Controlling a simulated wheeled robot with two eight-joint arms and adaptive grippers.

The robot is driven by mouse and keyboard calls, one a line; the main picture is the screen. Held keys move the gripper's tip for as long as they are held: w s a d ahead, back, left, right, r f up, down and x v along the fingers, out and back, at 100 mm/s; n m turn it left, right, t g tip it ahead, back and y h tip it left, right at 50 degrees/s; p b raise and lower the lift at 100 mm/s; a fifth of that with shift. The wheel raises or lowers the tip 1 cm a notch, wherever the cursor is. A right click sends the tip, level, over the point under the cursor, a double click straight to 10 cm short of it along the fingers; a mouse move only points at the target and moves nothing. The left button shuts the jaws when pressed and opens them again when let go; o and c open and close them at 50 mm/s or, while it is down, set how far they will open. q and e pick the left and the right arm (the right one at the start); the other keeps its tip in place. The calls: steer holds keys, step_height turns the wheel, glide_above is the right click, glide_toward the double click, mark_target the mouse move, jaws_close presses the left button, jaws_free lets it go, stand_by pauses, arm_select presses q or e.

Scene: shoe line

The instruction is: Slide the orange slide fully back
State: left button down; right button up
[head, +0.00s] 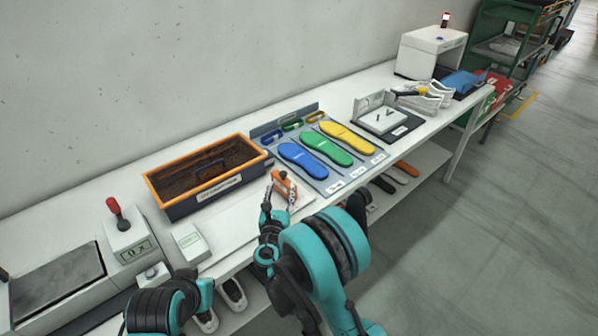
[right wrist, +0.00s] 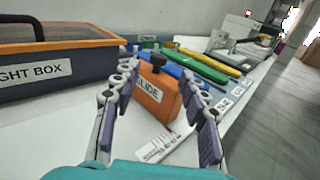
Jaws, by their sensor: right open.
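The orange slide (right wrist: 158,94) is an upright orange block with a dark knob on top and a label ending in "LIDE". It stands on the white bench top, and also shows in the head view (head: 281,181), partly covered by my gripper. My right gripper (right wrist: 162,76) is open, with one finger on each side of the slide in the right wrist view. I cannot tell whether the fingers touch it. In the head view the right gripper (head: 279,190) is at the slide. A small printed scale (right wrist: 157,149) lies in front of the slide. My left gripper is not in view.
An orange-rimmed box (head: 171,202) stands behind and left of the slide. A board with blue, green and yellow insoles (head: 329,147) lies to the right. A small white device (head: 190,243) and a red-lever unit (head: 125,229) stand to the left.

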mark_target(283, 177)
steer(key=w, duration=0.2)
steer(key=w+b, duration=0.1)
steer(key=w, duration=0.2)
steer(key=w+d, duration=0.1)
steer(key=w, duration=0.1)
steer(key=shift+w, duration=0.3)
jaws_close()
